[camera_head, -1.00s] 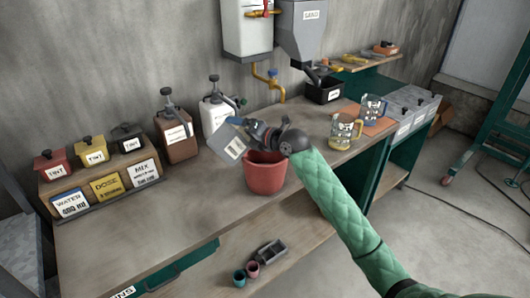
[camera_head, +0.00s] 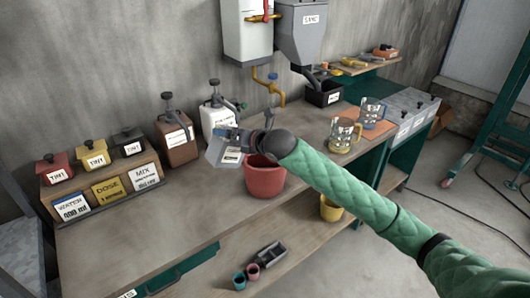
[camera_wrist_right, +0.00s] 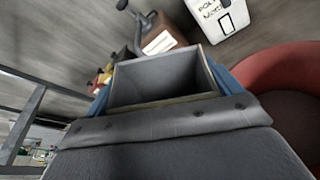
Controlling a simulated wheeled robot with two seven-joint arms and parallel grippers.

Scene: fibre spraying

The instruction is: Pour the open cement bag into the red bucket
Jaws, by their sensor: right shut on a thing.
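The grey cement bag (camera_head: 216,152) with a white label is held by my right gripper (camera_head: 238,138) at the left side of the red bucket (camera_head: 265,181). The bucket stands upright on the workbench, its mouth partly hidden by my arm. In the right wrist view the bag (camera_wrist_right: 165,150) shows an open rectangular mouth (camera_wrist_right: 160,78), with blue fingers of my right gripper (camera_wrist_right: 163,88) on both sides. The red bucket (camera_wrist_right: 285,90) is at the right edge of that view, beside the bag. No pouring cement is visible. My left gripper is not in view.
White (camera_head: 217,119) and brown (camera_head: 177,138) jugs stand close behind the bag. Tint boxes (camera_head: 93,154) are at the left. Two glass mugs (camera_head: 343,136) stand to the right. A tap (camera_head: 273,76) hangs above the back. The front left bench surface (camera_head: 130,235) is clear.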

